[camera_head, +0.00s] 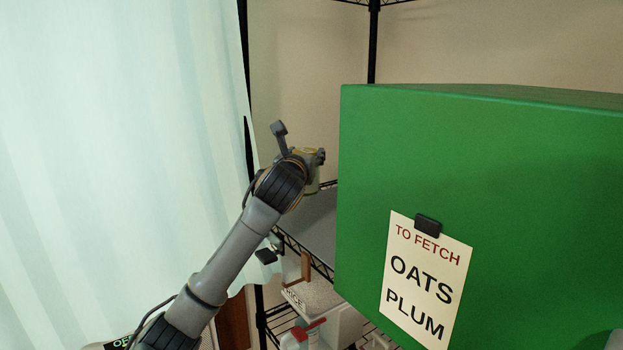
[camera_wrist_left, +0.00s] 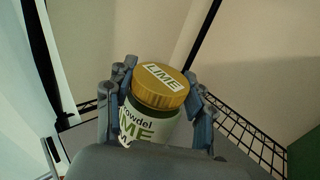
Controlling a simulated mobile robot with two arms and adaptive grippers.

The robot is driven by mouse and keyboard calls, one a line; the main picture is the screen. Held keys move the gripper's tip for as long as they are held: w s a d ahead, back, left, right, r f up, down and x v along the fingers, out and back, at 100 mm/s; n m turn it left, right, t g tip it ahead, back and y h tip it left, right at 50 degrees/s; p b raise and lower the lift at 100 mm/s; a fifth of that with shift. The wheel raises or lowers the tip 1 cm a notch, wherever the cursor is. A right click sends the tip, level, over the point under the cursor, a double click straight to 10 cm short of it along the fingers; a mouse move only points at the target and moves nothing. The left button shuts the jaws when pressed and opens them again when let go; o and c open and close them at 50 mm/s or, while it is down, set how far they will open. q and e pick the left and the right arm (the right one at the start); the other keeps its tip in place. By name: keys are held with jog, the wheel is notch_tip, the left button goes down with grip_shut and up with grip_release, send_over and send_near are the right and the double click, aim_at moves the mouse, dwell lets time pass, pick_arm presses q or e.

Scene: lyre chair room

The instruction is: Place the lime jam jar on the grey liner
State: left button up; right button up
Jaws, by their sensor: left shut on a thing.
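My left gripper (camera_head: 301,145) is shut on the lime jam jar. In the left wrist view the jar (camera_wrist_left: 148,128) stands between the fingers, with a gold lid (camera_wrist_left: 161,85) marked LIME and a white and green label. In the head view the jar is mostly hidden behind my gripper. The grey liner (camera_head: 317,230) appears as a flat grey surface on the wire shelf, partly hidden by my arm and a green box. The jar is over or beside its far part; I cannot tell whether they touch.
A large green box (camera_head: 480,170) with a TO FETCH note (camera_head: 426,278) stands close on the right. A pale curtain (camera_head: 120,150) hangs on the left. Black wire rack posts (camera_head: 373,45) rise behind. A lower shelf holds a RICE package (camera_head: 312,296) and a bottle.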

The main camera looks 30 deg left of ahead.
pick_arm(q)
jog(key=shift+w+d+f, duration=0.15)
jog(key=shift+f, duration=0.6)
jog(key=shift+w+d+f+p, duration=0.1)
jog(key=shift+f+p, duration=0.1)
jog(key=shift+f, duration=0.2)
jog(key=shift+w+f+p, duration=0.1)
jog(key=shift+f+p, duration=0.05)
jog(key=shift+f, duration=0.2)
notch_tip(320, 180, down, 2)
jog(key=o, duration=1.2)
jog(key=shift+f, duration=0.2)
jog(key=o, duration=0.4)
jog(key=shift+c, duration=0.2)
pick_arm(e)
jog(key=shift+s+a+r, duration=0.15)
jog(key=shift+a+r, duration=0.05)
jog(key=shift+r, duration=0.3)
pick_arm(q)
jog(key=shift+r, duration=0.1)
